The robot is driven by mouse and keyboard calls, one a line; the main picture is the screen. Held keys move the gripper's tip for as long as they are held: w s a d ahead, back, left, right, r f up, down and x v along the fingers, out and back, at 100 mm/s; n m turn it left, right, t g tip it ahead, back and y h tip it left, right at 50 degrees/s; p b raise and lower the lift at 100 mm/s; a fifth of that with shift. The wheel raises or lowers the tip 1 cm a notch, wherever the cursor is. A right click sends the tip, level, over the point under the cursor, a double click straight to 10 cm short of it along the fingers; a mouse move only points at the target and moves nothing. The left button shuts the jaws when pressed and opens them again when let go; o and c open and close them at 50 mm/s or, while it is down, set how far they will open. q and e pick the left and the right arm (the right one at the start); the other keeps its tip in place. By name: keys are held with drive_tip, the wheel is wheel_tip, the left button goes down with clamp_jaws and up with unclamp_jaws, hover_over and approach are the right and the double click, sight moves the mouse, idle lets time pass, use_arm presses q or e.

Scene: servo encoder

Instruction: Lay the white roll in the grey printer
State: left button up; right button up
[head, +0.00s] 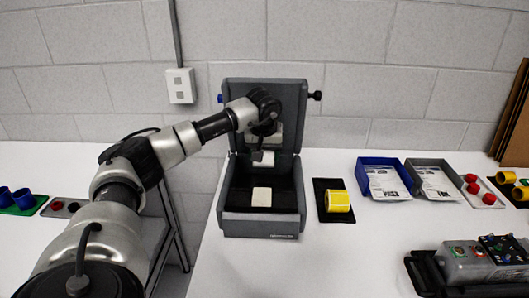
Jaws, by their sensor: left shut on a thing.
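The grey printer (262,226) stands open on the white table, its lid (290,95) upright at the back. My left arm reaches in from the left, and my left gripper (263,148) points down in front of the lid. It is shut on the white roll (264,158), which shows small and pale, partly hidden by the fingers, above the dark bay. A cream, squarish piece (261,197) shows lower in the bay; what it is I cannot tell. My right gripper is out of view.
A yellow roll (338,201) sits on a black mat right of the printer. Further right are a blue tray (368,163) and a grey tray (445,164) with papers, red parts (472,183) and a control box (477,262). The table's front middle is clear.

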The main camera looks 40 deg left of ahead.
use_arm(q)
wheel_tip(320, 180, down, 2)
drive_tip(key=shift+f+b, duration=0.2)
drive_tip(key=shift+b, duration=0.6)
wheel_tip(320, 180, down, 2)
drive_tip(key=shift+f+b, duration=0.1)
drive_tip(key=shift+b, duration=0.3)
drive_tip(key=shift+f+b, duration=1)
drive_tip(key=shift+f, duration=1.3)
drive_tip(key=o, duration=1)
drive_tip(key=shift+o, duration=0.2)
drive_tip(key=v, duration=1.1)
